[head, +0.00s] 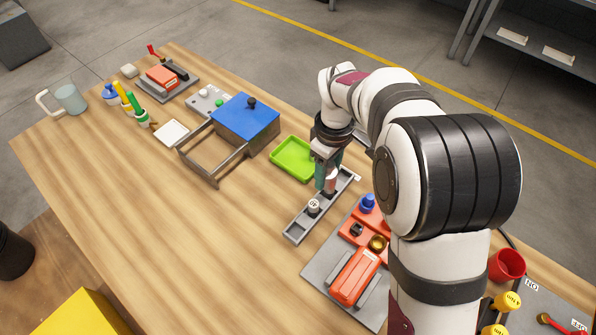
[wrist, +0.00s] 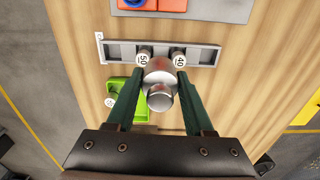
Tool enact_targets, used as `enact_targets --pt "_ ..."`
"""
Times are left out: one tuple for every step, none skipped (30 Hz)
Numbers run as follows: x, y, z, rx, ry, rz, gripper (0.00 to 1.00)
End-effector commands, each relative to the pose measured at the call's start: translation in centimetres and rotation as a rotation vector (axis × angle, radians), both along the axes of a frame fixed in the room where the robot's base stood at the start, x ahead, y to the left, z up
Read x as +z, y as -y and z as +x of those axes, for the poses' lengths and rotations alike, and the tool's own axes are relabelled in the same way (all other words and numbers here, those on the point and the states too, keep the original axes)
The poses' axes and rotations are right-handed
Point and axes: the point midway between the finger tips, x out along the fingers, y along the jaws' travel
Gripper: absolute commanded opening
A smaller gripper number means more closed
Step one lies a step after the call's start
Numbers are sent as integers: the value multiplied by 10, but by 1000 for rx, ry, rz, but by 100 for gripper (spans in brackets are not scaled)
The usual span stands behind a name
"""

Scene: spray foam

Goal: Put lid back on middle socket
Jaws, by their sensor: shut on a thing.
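My gripper (wrist: 155,75) is shut on a shiny silver cylindrical piece (wrist: 160,82), held between its two dark green fingers. The frames do not show clearly whether this piece is the lid. A narrow grey rack (wrist: 112,53) holds two sockets with white numbered tops, the left socket (wrist: 144,53) marked 50 and the right socket (wrist: 179,57) marked 40. The held piece overlaps the rack between them in the wrist view; whether it touches is unclear. In the head view my gripper (head: 329,176) is over the rack (head: 294,236), beside a white-topped socket (head: 313,206).
A green tray (head: 291,158) lies behind the rack, with a small white item (wrist: 110,101) showing there in the wrist view. A grey board with orange parts (head: 355,275) stands close on the right. A blue box (head: 246,118) with an open drawer is further left. Front-left table is clear.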

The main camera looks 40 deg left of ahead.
Motion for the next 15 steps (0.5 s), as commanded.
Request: enact_targets --pt "4 18 9 -30 1 1 0" --pt "6 30 14 -47 0 0 0" --pt "9 47 21 -71 0 0 0" --pt "11 60 25 -89 1 1 0" --pt "13 74 29 -108 1 1 0" --pt "16 92 33 -131 1 1 0" --pt "17 104 36 -148 1 1 0" --pt "19 116 38 -165 1 1 0" --pt "21 130 39 -183 0 0 0" --pt "22 138 40 -195 1 1 0" --pt "22 146 40 -205 0 0 0" --pt "23 153 40 -214 0 1 0" --pt "24 156 41 -218 1 1 0" --pt "23 159 41 -221 0 0 0" --pt "21 161 40 -222 0 0 0"
